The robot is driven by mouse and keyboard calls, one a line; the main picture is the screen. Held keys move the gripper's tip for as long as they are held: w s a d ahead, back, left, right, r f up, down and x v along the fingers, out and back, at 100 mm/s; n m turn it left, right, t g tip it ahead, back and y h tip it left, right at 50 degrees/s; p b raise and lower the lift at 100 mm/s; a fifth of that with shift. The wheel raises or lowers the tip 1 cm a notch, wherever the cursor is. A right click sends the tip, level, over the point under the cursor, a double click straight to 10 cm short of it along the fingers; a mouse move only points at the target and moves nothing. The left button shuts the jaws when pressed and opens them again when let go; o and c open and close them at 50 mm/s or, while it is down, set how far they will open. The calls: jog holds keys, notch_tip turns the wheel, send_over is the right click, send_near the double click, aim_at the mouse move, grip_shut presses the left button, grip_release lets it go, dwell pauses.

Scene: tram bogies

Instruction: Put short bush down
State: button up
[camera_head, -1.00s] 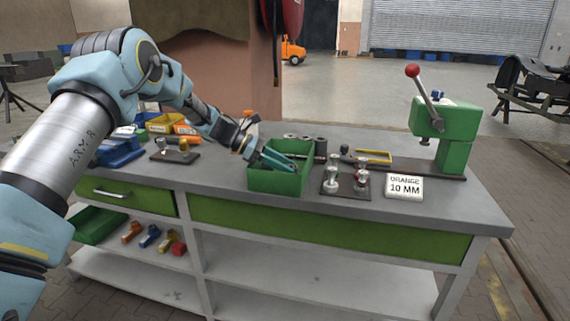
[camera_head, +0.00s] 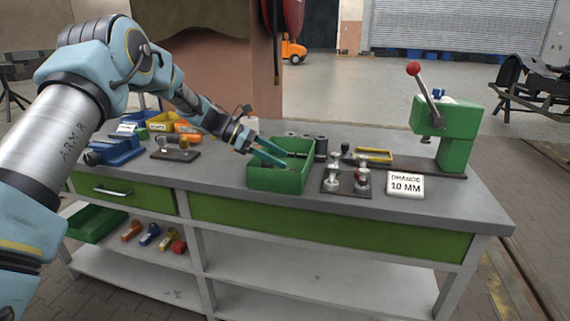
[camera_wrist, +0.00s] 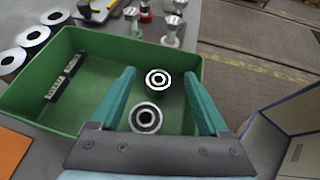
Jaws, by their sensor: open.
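My gripper (camera_head: 277,157) is open, its two teal fingers reaching over the green bin (camera_head: 277,180) on the bench. In the wrist view the gripper (camera_wrist: 159,76) has nothing clamped between its fingers. Two round dark bushes with bright ring-shaped ends show in the bin (camera_wrist: 35,104). The farther bush (camera_wrist: 158,81) appears between the fingertips, and the nearer bush (camera_wrist: 146,118) appears between the fingers closer to the palm. I cannot tell which is the short one, or whether either touches a finger.

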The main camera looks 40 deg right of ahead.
jog(key=b+v, duration=0.2)
jog(key=v, duration=0.7)
jog(key=shift+a, duration=0.2)
jog(key=shift+w, duration=0.1)
jog(key=w+a+f+m+t+y, duration=0.15)
jog(key=a+t, duration=0.25)
jog(key=a, duration=1.1)
jog(key=w+a+f+m+t+y, duration=0.1)
jog(key=a+f+m+t+y, duration=0.15)
jog(key=a, duration=1.25)
jog(key=s+a+f+m+t+y, duration=0.1)
jog(key=s+a+m+t+y, duration=0.1)
jog(key=s+a, duration=0.4)
jog(key=s+a+f+m+t+y, duration=0.1)
jog(key=s+a+m, duration=0.3)
jog(key=a, duration=1.1)
jog(key=shift+s+f+t+y, duration=0.45)
jog(key=shift+s+y, duration=0.15)
jog(key=shift+s, duration=0.35)
